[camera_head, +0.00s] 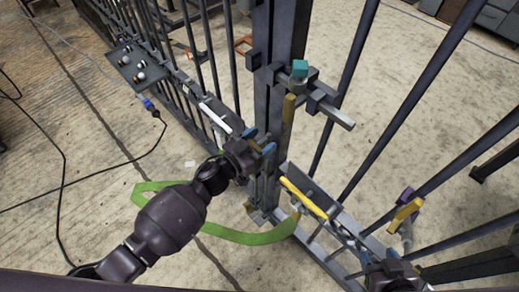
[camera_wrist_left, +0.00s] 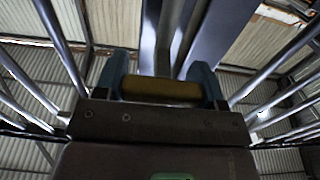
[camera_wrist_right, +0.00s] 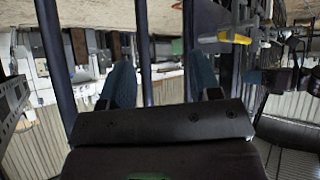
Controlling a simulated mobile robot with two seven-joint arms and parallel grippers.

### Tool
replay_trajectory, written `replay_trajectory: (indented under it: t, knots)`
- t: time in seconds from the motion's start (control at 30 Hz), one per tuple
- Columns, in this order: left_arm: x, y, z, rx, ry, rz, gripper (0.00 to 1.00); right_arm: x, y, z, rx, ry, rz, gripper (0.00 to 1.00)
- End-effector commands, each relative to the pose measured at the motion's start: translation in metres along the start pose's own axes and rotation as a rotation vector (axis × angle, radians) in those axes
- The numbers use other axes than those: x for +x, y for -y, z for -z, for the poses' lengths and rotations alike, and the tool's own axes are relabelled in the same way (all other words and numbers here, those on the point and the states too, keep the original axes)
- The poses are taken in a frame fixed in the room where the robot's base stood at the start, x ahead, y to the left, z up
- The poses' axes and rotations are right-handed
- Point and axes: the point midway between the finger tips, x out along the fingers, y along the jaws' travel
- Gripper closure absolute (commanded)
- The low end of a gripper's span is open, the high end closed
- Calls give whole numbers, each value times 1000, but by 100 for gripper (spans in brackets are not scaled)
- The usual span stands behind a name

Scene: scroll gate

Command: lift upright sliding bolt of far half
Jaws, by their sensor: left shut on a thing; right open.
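The gate's central upright post (camera_head: 284,40) carries an upright bar with a yellow top (camera_head: 289,107). My left gripper (camera_head: 261,146) is at this post, just below the yellow top. In the left wrist view, it is shut on a yellow grip (camera_wrist_left: 160,90), which lies across between the blue fingertips. In the head view the hand hides this grip, so I cannot tell how it joins the bolt. My right gripper (camera_head: 378,255) is open and empty at the lower right, beside the gate's lower rail. In the right wrist view, nothing is between its fingers (camera_wrist_right: 162,82).
A horizontal latch bar with a teal knob (camera_head: 300,68) crosses the post above my left gripper. Another yellow handle (camera_head: 405,213) stands above my right gripper. A green band (camera_head: 245,236) curves near the floor.

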Motion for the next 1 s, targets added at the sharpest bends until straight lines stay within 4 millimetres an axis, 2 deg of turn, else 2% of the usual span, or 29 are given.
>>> replay_trajectory:
  t: [0.03,0.5,0.53,0.67,0.7,1.0]
  knots:
    - [2,2,15,9,-11,0,79,-4,0,8,2,-12,-1,43]
    - [1,1,15,2,-6,0,79,-5,2,7,7,-11,0,43]
    - [1,1,16,2,-7,0,33,-4,2,7,7,-12,-1,43]
    - [1,1,14,2,-4,0,13,-4,1,9,6,-16,-2,43]
    - [1,1,14,2,-3,1,11,-4,1,9,6,-16,-3,43]
    - [-2,0,11,1,2,2,11,-4,0,10,6,-17,-4,43]
